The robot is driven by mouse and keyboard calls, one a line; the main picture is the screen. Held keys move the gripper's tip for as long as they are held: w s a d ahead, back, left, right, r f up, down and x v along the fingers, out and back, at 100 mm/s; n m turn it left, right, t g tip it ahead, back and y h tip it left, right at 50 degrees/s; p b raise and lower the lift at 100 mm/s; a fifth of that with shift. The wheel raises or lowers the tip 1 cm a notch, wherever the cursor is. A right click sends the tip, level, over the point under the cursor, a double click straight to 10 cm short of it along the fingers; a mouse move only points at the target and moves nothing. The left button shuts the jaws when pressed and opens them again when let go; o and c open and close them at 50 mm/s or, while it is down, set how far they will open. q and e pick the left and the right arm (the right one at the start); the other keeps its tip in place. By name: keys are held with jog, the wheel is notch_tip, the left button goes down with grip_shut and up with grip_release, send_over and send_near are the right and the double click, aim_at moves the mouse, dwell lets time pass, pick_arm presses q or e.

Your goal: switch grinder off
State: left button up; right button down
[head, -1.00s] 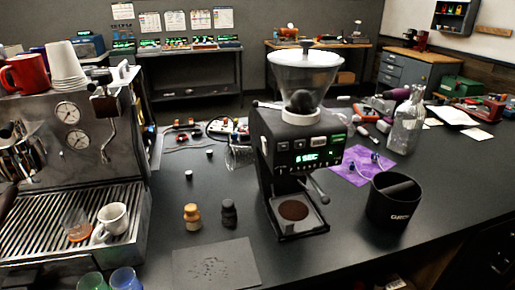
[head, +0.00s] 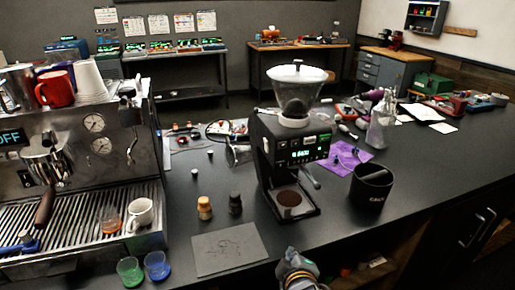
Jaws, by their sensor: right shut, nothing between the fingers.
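The black grinder (head: 266,165) stands upright on the dark counter, with a clear hopper (head: 298,92) and white lid on top. Its front display (head: 303,155) is lit green, with small buttons above it. A lever sticks out low on its right side. Brown ground coffee (head: 289,198) lies in the tray at its base. My right gripper (head: 291,254) is at the bottom of the head view, in front of the counter's near edge and well apart from the grinder. It is shut and empty. My left gripper is not in view.
An espresso machine (head: 60,110) with cups on top stands at left. A black knock box (head: 371,187) stands right of the grinder. Two small tampers (head: 205,208) and a dark mat (head: 230,250) lie to its left front. A glass bottle (head: 380,130) stands behind right.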

aim_at(266, 145)
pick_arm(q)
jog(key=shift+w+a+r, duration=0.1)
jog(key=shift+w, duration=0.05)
pick_arm(e)
jog(key=w+a+r+n+t, duration=0.2)
jog(key=a+r, duration=0.1)
jog(key=r, duration=0.3)
jog(key=w+a+r+n+t+y, duration=0.1)
jog(key=w+a+r+n+t, duration=0.1)
jog(key=r, duration=0.4)
jog(key=w+a+r+n+t, duration=0.2)
jog(key=w+a+r+n, duration=0.1)
jog(key=r, duration=0.4)
jog(key=a+n, duration=0.1)
jog(key=a, duration=0.1)
jog(key=shift+a+y, duration=0.3)
jog(key=shift+a, duration=0.1)
jog(key=shift+w, duration=0.15)
pick_arm(q)
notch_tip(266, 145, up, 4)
jog(key=p, duration=0.4)
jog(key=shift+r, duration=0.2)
pick_arm(e)
jog(key=w+d, duration=0.3)
jog(key=w, duration=0.8)
jog(key=shift+r, duration=0.3)
